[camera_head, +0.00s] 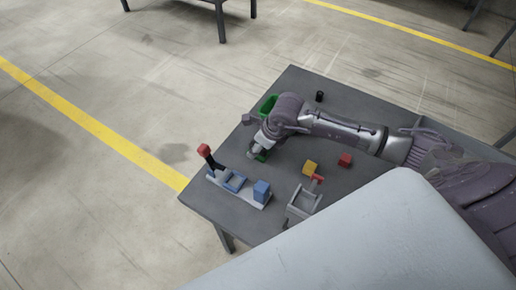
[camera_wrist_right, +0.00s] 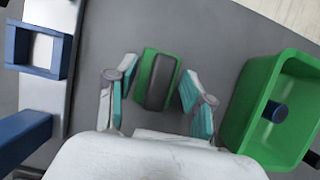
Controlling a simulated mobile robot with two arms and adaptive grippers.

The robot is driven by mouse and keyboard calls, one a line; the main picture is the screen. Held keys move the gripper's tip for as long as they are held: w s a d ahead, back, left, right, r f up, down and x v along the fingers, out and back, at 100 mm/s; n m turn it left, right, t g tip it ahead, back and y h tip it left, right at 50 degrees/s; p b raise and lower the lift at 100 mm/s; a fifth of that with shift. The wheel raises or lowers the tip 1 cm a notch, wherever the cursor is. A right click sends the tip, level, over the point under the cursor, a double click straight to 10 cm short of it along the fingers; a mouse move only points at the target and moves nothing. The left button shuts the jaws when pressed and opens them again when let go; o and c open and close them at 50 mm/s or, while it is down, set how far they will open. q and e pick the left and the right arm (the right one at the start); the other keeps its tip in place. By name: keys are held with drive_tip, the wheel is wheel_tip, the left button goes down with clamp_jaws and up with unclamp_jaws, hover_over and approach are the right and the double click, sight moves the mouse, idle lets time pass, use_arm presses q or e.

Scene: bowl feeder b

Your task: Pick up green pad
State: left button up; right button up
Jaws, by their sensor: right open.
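The green pad (camera_wrist_right: 145,77) lies on the dark grey table, a green block with a dark grey rounded strip on top. In the head view only a little of the green pad (camera_head: 261,157) shows beneath my right gripper (camera_head: 257,150). In the right wrist view my right gripper (camera_wrist_right: 157,85) is open, with one finger on either side of the pad and visible gaps between. The fingers have teal inner faces. My left gripper is not in view.
A green bin (camera_wrist_right: 238,112) with a blue round piece inside stands right of the pad in the wrist view. A pale plate with blue fixtures (camera_head: 262,190) lies left. A yellow block (camera_head: 310,167), red block (camera_head: 345,159), grey holder (camera_head: 304,203) and black cylinder (camera_head: 320,96) are on the table.

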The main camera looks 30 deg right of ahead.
sight(254, 143)
clamp_jaws()
drive_tip(key=shift+r, duration=0.15)
drive_tip(key=shift+r, duration=0.45)
wheel_tip(254, 143, up, 3)
drive_tip(key=shift+f+b, duration=0.15)
drive_tip(key=shift+b, duration=0.5)
drive_tip(key=w+d+r+b, duration=0.1)
drive_tip(key=d+r, duration=0.1)
drive_tip(key=d, duration=0.1)
drive_tip(key=w+d+r+b, duration=0.1)
drive_tip(key=w+d+r, duration=0.1)
drive_tip(key=d, duration=0.1)
drive_tip(key=w+d+r+b, duration=0.1)
drive_tip(key=w+d+r, duration=0.1)
drive_tip(key=d, duration=0.1)
drive_tip(key=shift+w+d+r, duration=0.2)
drive_tip(key=shift+r, duration=0.1)
drive_tip(key=shift+w+d+r, duration=0.2)
drive_tip(key=shift+d+r, duration=0.15)
drive_tip(key=shift+d, duration=0.05)
